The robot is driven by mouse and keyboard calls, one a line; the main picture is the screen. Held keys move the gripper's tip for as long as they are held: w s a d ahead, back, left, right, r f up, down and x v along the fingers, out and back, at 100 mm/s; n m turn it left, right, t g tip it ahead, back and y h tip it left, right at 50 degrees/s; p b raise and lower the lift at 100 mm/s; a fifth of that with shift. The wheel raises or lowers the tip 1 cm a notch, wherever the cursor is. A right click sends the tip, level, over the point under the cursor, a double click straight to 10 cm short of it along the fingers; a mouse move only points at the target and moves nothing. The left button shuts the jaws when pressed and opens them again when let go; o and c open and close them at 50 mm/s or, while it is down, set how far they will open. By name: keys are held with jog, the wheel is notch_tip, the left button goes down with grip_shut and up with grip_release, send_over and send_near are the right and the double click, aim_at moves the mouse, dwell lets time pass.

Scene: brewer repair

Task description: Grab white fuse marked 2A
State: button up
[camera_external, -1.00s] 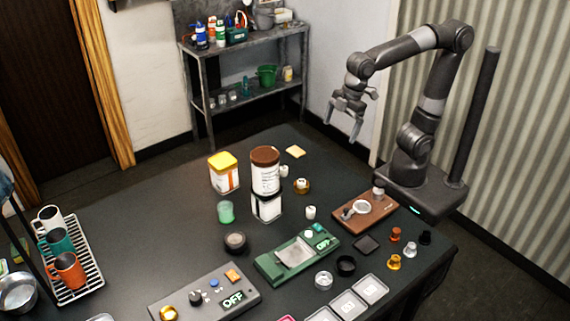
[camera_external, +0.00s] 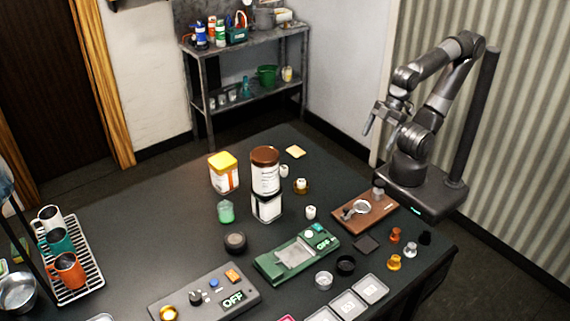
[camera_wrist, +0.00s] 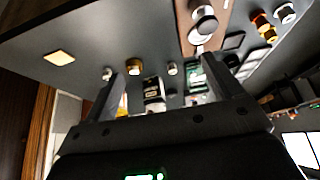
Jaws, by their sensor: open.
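Several small stubby pieces stand at the table's right end: a white one (camera_external: 410,250), an orange-brown one (camera_external: 396,235), a black one (camera_external: 425,238) and an amber one (camera_external: 394,262). Other small white cylinders stand mid-table, one near the green device (camera_external: 310,212) and one behind the jars (camera_external: 284,171). No 2A marking is legible, so I cannot tell which is the named fuse. My gripper (camera_external: 382,122) is open and empty, high above the table's far right side. In the wrist view its fingers (camera_wrist: 160,85) are spread apart, with nothing between them.
A brown board (camera_external: 378,217) with a ring-shaped part lies near my base. The green device (camera_external: 270,268), grey OFF panel (camera_external: 180,303) and stacked jars (camera_external: 265,172) occupy the middle. A mug rack (camera_external: 88,285) is at left. Bare table (camera_external: 150,225) lies between.

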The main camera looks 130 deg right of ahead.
jog(key=c, duration=0.7)
jog(key=n+g, duration=0.2)
jog(key=g, duration=0.4)
send_over(284, 167)
notch_tip(284, 167, down, 6)
notch_tip(284, 167, down, 5)
jog(key=shift+d+f, duration=0.1)
jog(key=shift+w+f, duration=0.1)
jog(key=shift+f, duration=2.7)
